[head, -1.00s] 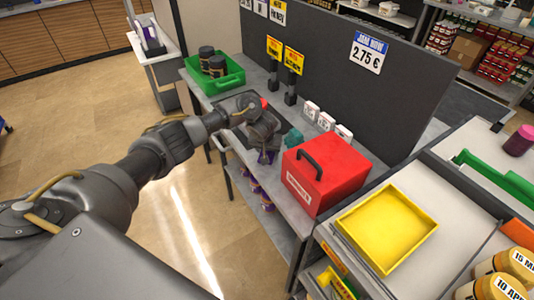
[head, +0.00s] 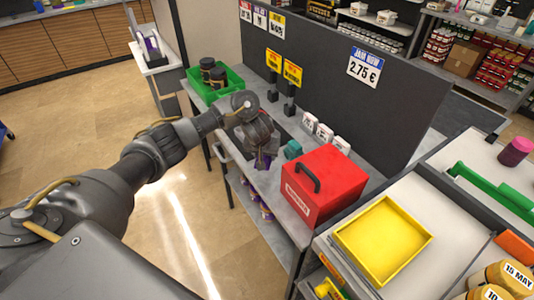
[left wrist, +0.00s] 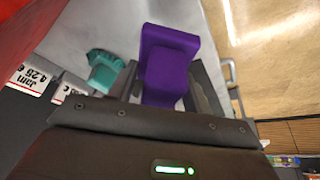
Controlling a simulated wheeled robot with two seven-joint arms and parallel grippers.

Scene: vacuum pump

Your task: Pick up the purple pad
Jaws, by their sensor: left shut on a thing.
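The purple pad (left wrist: 168,62) is between the two fingers of my left gripper (left wrist: 166,88) in the left wrist view. The fingers are shut on it. In the head view my left gripper (head: 265,158) points down over the grey counter, near a dark mat, and mostly hides the pad. Only a little purple shows at the fingertips. Whether the pad is clear of the counter is hard to tell. My right gripper is not in view.
A teal object (head: 293,149) stands close to the right of the gripper, with a red box (head: 322,185) beyond it. Small white price cards (head: 325,133) stand behind. A green crate (head: 228,84) with dark jars is at the counter's far end. A yellow tray (head: 382,240) is at right.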

